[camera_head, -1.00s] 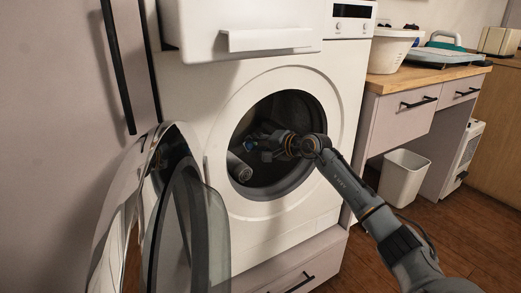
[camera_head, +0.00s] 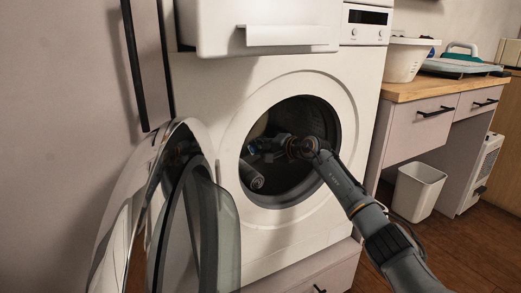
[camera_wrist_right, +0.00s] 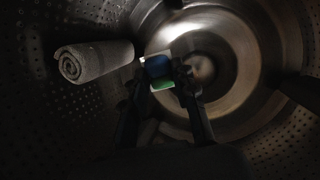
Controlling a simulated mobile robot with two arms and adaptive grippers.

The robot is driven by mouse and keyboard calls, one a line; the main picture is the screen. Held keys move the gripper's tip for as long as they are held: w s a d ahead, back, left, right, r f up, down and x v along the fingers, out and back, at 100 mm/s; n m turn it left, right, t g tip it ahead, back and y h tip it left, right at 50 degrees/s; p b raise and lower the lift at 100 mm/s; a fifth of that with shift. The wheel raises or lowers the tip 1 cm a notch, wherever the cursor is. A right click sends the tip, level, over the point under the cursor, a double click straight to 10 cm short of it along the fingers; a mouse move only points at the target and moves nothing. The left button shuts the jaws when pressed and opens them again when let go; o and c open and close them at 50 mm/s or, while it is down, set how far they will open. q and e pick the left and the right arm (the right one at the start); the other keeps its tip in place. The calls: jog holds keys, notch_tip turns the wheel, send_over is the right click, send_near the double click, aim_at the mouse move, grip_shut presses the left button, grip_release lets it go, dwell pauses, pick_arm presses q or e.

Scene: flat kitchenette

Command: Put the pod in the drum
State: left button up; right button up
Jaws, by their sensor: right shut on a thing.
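The drum (camera_head: 315,118) of the white washing machine is open, its round door (camera_head: 190,215) swung out to the left. My right arm reaches through the opening. My right gripper (camera_head: 258,147) is inside the drum, small and dark in the head view. In the right wrist view the right gripper (camera_wrist_right: 164,92) is shut on the pod (camera_wrist_right: 158,68), a small block with white, blue and green parts. The pod is held inside the drum, in front of its back wall. My left gripper is not in view.
A rolled grey towel (camera_wrist_right: 95,61) lies in the drum, left of the pod; it also shows in the head view (camera_head: 251,175). A detergent drawer (camera_head: 265,28) sticks out above the opening. A white bin (camera_head: 418,191) and a desk stand at right.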

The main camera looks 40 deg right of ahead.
jog(key=o, duration=0.8)
jog(key=shift+s, duration=0.1)
jog(key=shift+v, duration=5.9)
